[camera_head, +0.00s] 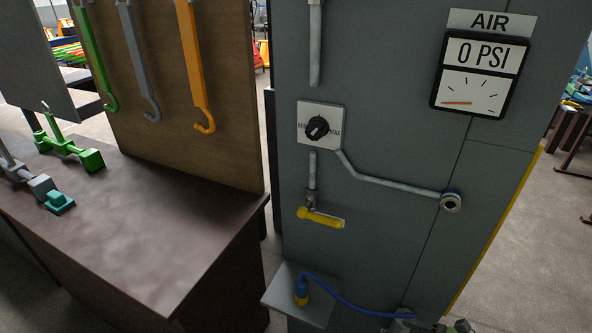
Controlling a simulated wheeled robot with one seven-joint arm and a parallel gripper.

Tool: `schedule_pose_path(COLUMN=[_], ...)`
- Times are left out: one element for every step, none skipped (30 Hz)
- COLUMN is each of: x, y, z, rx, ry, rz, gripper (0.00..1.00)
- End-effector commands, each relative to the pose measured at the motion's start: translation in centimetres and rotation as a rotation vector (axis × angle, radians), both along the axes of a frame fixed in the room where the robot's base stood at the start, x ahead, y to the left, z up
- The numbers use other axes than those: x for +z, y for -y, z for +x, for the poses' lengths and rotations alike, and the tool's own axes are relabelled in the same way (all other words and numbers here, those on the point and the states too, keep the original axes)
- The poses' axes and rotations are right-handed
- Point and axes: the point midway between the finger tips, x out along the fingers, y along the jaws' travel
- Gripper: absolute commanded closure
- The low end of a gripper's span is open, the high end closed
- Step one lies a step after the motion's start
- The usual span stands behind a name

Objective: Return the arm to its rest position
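No part that I can surely call my arm or my gripper shows in the head view. Small grey and dark parts are cut off by the bottom edge, right of centre, and I cannot tell what they are. A blue hose (345,299) with a yellow end fitting (301,293) stands on a small grey shelf (284,283). The hose runs right toward those parts.
A grey cabinet (385,105) carries an AIR gauge (482,74) reading 0 PSI, a dial (318,127), a yellow-handled valve (321,218) and a pipe port (451,201). A brown bench (165,225) at left holds green and grey parts. Hooks hang on a board (228,70).

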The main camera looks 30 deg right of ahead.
Motion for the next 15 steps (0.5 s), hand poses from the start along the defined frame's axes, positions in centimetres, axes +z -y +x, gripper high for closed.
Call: schedule_pose_path(x=[0.5,0.8,1.1,1.3,1.6,2.0,2.3,2.7,3.3,3.7,4.3,5.0,5.6,6.2,7.1], y=[-0.1,-0.2,-0.3,-0.3,-0.4,-0.5,-0.6,-0.7,-0.8,-0.9,-1.1,-1.3,-1.6,-1.8,-2.2], z=[0.4,0.5,0.8,0.9,1.2,1.4,1.7,1.9,2.3,2.7,3.0,3.5,3.9,4.3,4.9], rx=[0.029,0.044,0.067,0.084,0.103,0.129,0.151,0.175,0.209,0.239,0.27,0.314,0.348,0.385,0.437], ry=[-0.01,-0.018,-0.025,-0.032,-0.039,-0.051,-0.057,-0.065,-0.077,-0.086,-0.094,-0.107,-0.117,-0.125,-0.137], rz=[-0.018,-0.03,-0.045,-0.059,-0.074,-0.093,-0.109,-0.127,-0.153,-0.176,-0.2,-0.236,-0.262,-0.292,-0.336], gripper=[0.34,0.34,0.34,0.34,0.34,0.34,0.34,0.34,0.34,0.34,0.34,0.34,0.34,0.34,0.34])
